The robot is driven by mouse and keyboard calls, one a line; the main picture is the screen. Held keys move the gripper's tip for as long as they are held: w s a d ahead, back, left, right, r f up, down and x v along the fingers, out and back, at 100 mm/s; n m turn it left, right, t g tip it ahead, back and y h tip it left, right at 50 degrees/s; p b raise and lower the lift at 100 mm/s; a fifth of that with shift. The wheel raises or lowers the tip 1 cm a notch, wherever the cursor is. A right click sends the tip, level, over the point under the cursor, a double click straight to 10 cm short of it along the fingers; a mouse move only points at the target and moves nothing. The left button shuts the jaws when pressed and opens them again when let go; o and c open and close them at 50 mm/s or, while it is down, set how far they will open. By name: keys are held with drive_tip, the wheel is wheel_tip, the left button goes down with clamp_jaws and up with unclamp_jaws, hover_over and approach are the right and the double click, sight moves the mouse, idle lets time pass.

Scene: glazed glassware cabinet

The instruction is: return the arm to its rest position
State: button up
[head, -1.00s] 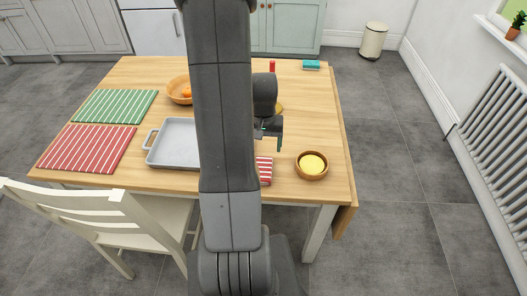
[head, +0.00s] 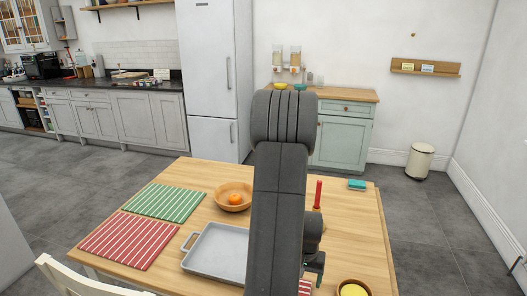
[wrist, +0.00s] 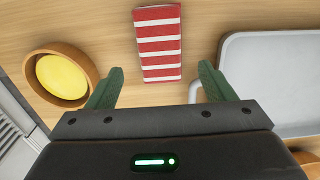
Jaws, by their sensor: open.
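My gripper (wrist: 158,86) is open and empty, its two green fingers spread apart above the wooden table (head: 345,215). In the wrist view a folded red-and-white striped cloth (wrist: 158,42) lies beyond the fingers, in line with the gap between them. In the head view the gripper (head: 316,268) shows small at the right of my arm, low over the table's near right part. My arm hides part of the table, and most of the cloth is hidden there.
A wooden bowl with yellow contents (wrist: 62,78) is at the left in the wrist view. A white chair (head: 80,278) stands in front.

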wheel_tip(320, 180, down, 7)
drive_tip(key=shift+f, duration=0.1)
drive_tip(key=shift+p, duration=0.3)
drive_tip(key=shift+r, duration=0.2)
